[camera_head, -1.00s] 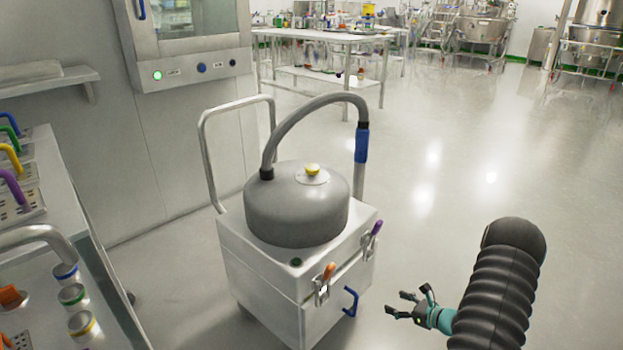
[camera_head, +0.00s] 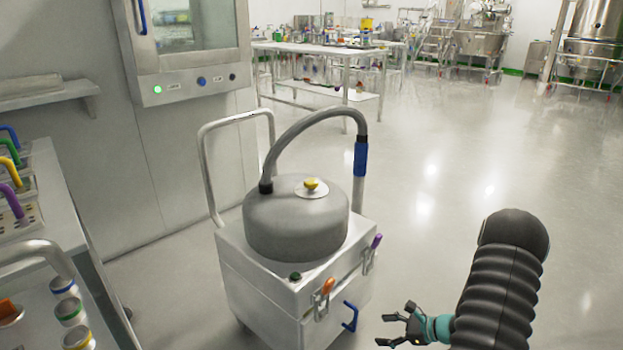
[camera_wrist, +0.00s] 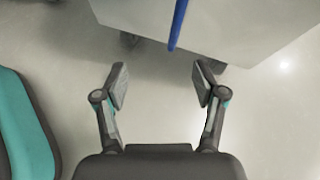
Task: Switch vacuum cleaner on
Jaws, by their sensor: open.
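The vacuum cleaner (camera_head: 262,285) is a white box on a wheeled trolley with a grey domed top. A yellow knob (camera_head: 311,184) sits on the dome, and a dark green button (camera_head: 295,276) is on the box's top front edge. Orange and purple latches and a blue handle (camera_head: 350,316) are on its side. My gripper (camera_head: 396,327) is open and empty, to the right of the box and apart from it. In the wrist view the open fingers (camera_wrist: 160,85) point toward the box's lower edge and the blue handle (camera_wrist: 178,22).
A grey hose (camera_head: 320,108) with a blue cuff arches over the dome. A metal push bar (camera_head: 203,165) stands behind. A bench (camera_head: 90,235) with coloured-handled items is at the left, a wall cabinet (camera_head: 190,50) at the back left. The floor at the right is clear.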

